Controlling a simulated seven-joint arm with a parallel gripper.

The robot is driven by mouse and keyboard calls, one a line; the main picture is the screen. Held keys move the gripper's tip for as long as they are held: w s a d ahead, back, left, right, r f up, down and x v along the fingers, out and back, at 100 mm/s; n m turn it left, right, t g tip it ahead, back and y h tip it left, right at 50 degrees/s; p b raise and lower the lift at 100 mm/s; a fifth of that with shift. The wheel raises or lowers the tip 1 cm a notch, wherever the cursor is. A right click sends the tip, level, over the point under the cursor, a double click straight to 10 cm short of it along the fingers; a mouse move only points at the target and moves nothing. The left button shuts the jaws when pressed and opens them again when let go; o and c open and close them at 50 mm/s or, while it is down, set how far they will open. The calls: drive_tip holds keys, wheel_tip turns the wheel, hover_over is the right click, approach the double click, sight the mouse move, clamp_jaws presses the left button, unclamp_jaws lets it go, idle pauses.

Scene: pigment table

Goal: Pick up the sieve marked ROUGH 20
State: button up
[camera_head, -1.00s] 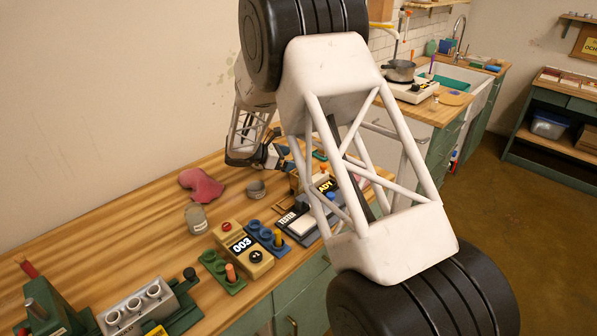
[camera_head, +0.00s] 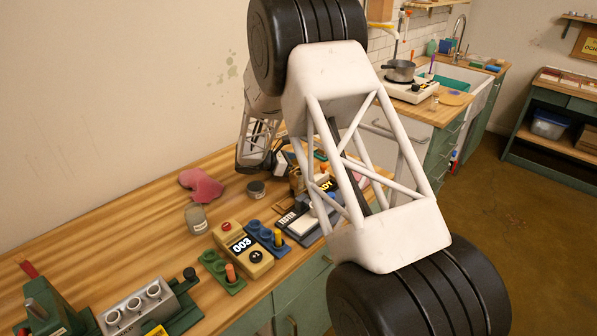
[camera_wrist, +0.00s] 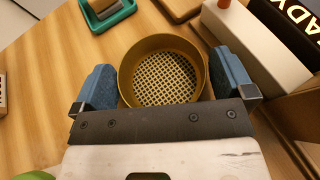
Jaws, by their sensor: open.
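A round brass-coloured sieve (camera_wrist: 165,82) with a square-holed mesh shows in the wrist view. No marking on it can be read there. My gripper (camera_wrist: 164,90) is open, with one blue finger on each side of the sieve. The right finger looks closer to the rim than the left one. I cannot tell how far the fingertips are above the table. In the head view my gripper (camera_head: 281,163) is at the back of the bench, partly behind my arm. I cannot make out the sieve between its fingers there.
A white block (camera_wrist: 257,45) is close to the right finger, and a teal tray (camera_wrist: 105,14) lies beyond. Bare wood shows at left.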

drive_tip(key=shift+c, duration=0.2)
drive_tip(key=c, duration=0.7)
drive_tip(key=shift+r, duration=0.15)
wheel_tip(320, 180, up, 10)
drive_tip(key=shift+f, duration=0.15)
idle(0.5)
